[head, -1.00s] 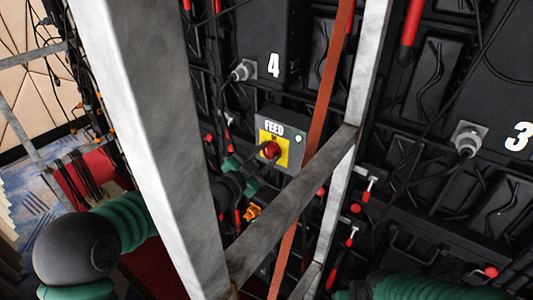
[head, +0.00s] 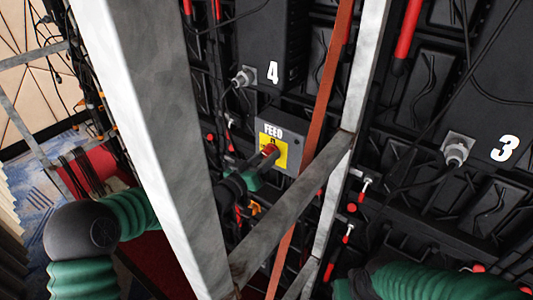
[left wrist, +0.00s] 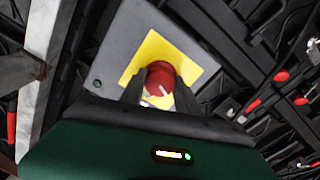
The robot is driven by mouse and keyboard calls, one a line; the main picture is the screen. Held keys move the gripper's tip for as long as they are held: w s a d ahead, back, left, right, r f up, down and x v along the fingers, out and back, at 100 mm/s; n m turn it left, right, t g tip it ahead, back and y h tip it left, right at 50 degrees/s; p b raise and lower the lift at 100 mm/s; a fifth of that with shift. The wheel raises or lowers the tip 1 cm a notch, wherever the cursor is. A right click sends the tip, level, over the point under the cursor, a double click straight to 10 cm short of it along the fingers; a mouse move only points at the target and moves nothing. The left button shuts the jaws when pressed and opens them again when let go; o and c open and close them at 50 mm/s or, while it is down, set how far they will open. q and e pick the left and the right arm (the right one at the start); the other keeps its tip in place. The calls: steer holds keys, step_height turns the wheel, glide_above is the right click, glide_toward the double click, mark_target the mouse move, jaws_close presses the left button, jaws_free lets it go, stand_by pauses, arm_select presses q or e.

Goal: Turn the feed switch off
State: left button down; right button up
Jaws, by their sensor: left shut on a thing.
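The feed switch is a grey box (head: 291,128) marked FEED with a yellow plate (head: 280,157) and a red knob (head: 268,149). It hangs behind the metal frame, below the box marked 4. My left gripper (head: 266,157) reaches in behind the wide post and is shut on the red knob. In the left wrist view the knob (left wrist: 160,75) sits between the two dark fingers (left wrist: 157,92), in front of the yellow plate (left wrist: 190,60). No lit lamp shows on the box now. My right arm shows at the lower right; its gripper is not in view.
A wide metal post (head: 150,130), a thinner post (head: 366,65) and a slanting bar (head: 290,212) stand between me and the wall. An orange-brown strap (head: 334,70) runs close to the right of the switch. Cables hang by box 3 (head: 490,125).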

arm_select(q)
steer(key=shift+f+n+p, duration=0.2)
steer(key=shift+n+p, duration=0.65)
steer(key=shift+n, duration=1.35)
steer(key=c, duration=1.2)
jaws_free()
steer(key=o, duration=0.3)
steer(key=shift+a+r, duration=0.1)
steer(key=b+v, duration=0.1)
steer(key=v, duration=1.5)
steer(key=shift+s+a, duration=0.3)
